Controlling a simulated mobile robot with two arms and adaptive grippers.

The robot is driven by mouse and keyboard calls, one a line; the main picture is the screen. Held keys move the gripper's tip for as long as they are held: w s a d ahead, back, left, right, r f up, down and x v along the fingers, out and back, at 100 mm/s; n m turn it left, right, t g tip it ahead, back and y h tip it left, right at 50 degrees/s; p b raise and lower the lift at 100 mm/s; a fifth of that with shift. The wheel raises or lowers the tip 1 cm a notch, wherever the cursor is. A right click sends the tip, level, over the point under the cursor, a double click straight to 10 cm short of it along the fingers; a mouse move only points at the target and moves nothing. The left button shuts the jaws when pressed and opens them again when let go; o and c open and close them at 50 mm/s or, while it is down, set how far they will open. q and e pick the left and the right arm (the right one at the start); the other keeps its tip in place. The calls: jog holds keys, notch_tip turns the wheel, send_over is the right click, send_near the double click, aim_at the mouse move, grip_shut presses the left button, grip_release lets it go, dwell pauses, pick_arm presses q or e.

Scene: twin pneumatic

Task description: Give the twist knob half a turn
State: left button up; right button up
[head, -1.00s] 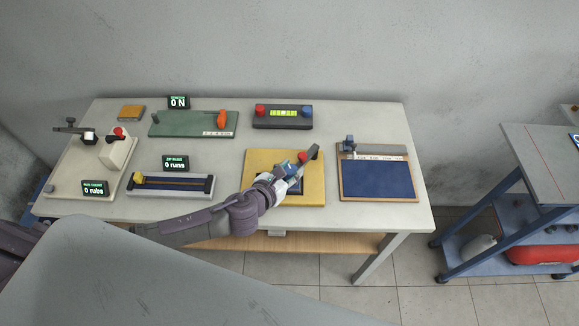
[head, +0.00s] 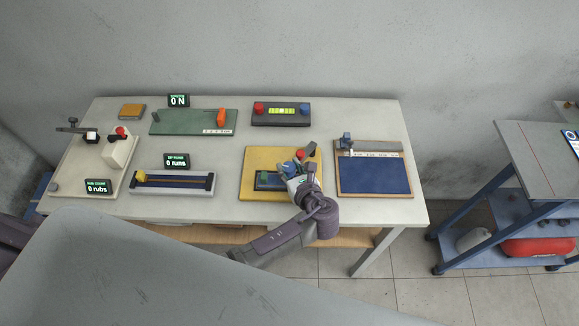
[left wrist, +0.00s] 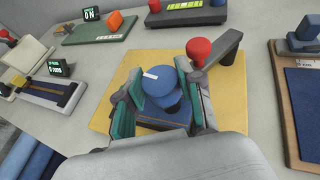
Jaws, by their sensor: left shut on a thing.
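The twist knob (left wrist: 160,82) is a round blue knob with a white mark on its top, standing on a blue base on the yellow board (left wrist: 110,102). In the left wrist view the teal fingers of my left gripper (left wrist: 158,96) are on both sides of the knob, shut on it. The white mark points toward the left side of that view. In the head view my left gripper (head: 290,174) is over the yellow board (head: 255,158) and hides part of the knob. My right gripper is not in view.
A red ball (left wrist: 199,49) on a dark lever (left wrist: 222,48) stands close beside the gripper. To the right is a board with a blue panel (head: 375,176). Left are a slider unit (head: 172,184) and a green board (head: 180,125).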

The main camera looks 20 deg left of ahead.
pick_arm(q)
jog(key=shift+w+n+g+y+b, duration=0.1)
jog(key=shift+n+g+y+b, duration=0.2)
jog(key=shift+n+g+y, duration=1.15)
jog(key=shift+n, duration=0.25)
jog(key=o, duration=1.2)
jog(key=shift+c, duration=0.2)
jog(key=shift+d, duration=0.1)
